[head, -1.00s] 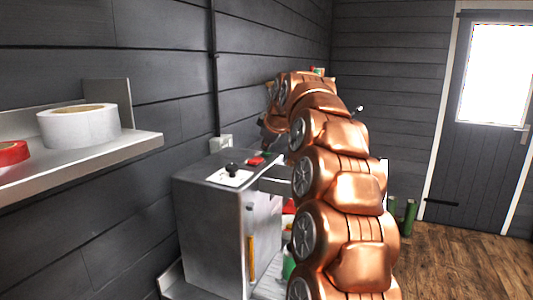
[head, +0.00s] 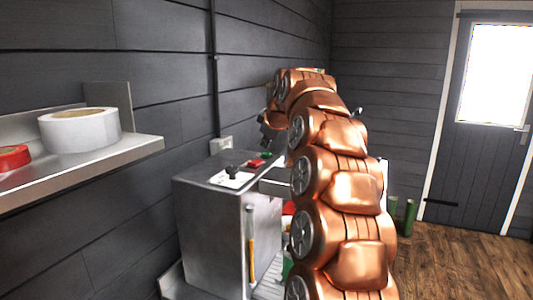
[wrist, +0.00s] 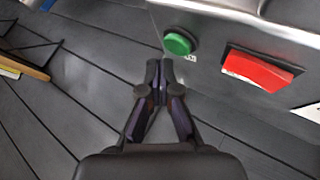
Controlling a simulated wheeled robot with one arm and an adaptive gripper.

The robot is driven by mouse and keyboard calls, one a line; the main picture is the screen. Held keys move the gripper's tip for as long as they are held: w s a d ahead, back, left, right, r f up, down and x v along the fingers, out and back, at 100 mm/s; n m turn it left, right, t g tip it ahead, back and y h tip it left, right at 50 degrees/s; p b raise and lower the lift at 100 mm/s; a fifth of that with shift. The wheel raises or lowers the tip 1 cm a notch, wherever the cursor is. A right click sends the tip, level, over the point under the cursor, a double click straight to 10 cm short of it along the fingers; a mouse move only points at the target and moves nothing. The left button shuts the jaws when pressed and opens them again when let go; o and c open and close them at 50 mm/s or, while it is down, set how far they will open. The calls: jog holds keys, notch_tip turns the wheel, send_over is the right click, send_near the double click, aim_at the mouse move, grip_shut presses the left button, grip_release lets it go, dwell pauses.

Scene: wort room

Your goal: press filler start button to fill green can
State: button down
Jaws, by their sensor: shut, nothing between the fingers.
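The filler is a grey metal box (head: 215,225) against the wall. Its top carries a green button (head: 265,154), a red button (head: 254,163) and a black knob (head: 232,171). In the wrist view the round green button (wrist: 178,43) is just beyond and slightly right of my gripper (wrist: 159,72). My gripper is shut and empty, its tips appearing close to the button but not over it. The red rectangular button (wrist: 258,70) is farther right. A green object (head: 287,266), possibly the can, shows low beside the filler, mostly hidden by my arm.
A shelf (head: 140,146) at left holds a white tape roll (head: 80,130) and a red roll (head: 12,158). A yellow-handled item (head: 251,240) is on the filler's side. Green cylinders (head: 409,217) stand near the door (head: 485,170). Floor at right is clear.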

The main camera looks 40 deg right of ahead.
aim_at(266, 154)
jog(key=shift+r, duration=0.1)
jog(key=shift+r+p, duration=1.5)
jog(key=shift+r, duration=0.9)
